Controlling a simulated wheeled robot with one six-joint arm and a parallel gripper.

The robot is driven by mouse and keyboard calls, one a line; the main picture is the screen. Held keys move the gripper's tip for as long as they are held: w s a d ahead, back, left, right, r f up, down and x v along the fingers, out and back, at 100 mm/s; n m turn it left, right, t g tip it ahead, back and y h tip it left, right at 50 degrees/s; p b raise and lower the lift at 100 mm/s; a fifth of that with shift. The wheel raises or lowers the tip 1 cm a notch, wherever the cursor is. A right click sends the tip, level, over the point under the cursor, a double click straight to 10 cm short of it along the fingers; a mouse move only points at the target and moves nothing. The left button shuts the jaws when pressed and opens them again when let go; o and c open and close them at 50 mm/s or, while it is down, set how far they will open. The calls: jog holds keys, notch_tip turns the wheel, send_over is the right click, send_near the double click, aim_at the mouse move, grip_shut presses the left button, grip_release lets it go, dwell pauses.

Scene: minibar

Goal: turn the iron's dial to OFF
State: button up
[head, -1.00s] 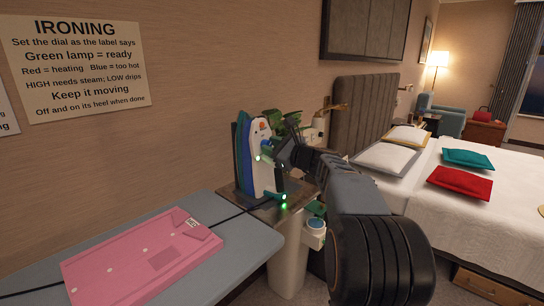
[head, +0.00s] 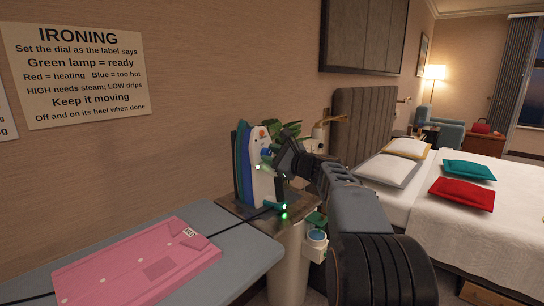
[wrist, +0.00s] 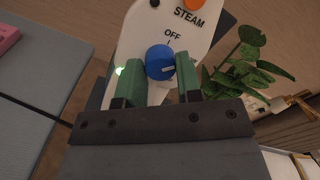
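The iron (head: 262,180) stands upright on its heel on a dark rest (head: 240,208) at the far end of the ironing board. Its blue dial (wrist: 159,60) shows in the wrist view below the OFF mark. In the head view my gripper (head: 274,158) is at the iron's face and partly hides the dial. A green lamp (wrist: 120,71) glows left of the dial.
Folded pink cloth (head: 135,265) lies on the grey board (head: 245,262). A plant (head: 290,130) is behind the iron, and close to my gripper's right in the wrist view. A dark cord crosses the board. The bed (head: 470,225) is to the right.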

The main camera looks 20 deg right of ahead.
jog(key=o, duration=0.4)
jog(key=shift+o, duration=0.2)
jog(key=v, duration=1.3)
jog(key=shift+s+d, duration=0.2)
jog(key=shift+s, duration=0.15)
